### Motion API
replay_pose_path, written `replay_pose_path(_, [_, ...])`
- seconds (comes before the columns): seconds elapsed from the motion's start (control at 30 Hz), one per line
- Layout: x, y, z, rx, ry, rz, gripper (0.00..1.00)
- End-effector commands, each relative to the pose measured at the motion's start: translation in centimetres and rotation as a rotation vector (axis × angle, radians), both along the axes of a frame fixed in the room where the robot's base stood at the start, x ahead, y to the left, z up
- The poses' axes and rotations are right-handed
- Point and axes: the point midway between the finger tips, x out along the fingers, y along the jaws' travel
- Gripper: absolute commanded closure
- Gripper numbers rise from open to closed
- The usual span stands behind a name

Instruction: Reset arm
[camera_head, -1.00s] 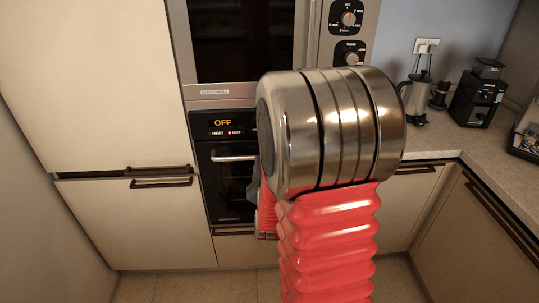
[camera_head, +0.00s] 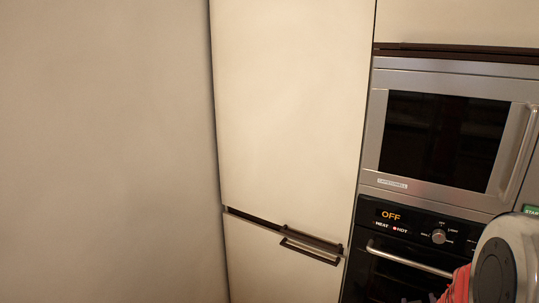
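My arm shows only in part at the lower right corner of the head view, as a metal joint and a bit of red ribbed sleeve. My gripper is not in view, so its state is hidden.
A tall cream cabinet (camera_head: 285,110) with dark handles (camera_head: 310,250) stands in the middle. To its right are a built-in microwave (camera_head: 440,140) and, below it, a black oven (camera_head: 405,280) with its display reading OFF. A plain wall (camera_head: 105,150) fills the left side.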

Motion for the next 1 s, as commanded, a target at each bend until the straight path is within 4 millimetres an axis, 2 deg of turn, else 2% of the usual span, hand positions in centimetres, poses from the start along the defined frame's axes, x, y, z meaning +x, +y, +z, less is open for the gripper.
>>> replay_pose_path(0.2, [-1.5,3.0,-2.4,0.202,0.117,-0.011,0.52])
replay_pose_path(0.43, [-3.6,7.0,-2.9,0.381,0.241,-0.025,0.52])
replay_pose_path(0.67, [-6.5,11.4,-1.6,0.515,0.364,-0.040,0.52])
replay_pose_path(1.0, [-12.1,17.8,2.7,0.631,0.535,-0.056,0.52])
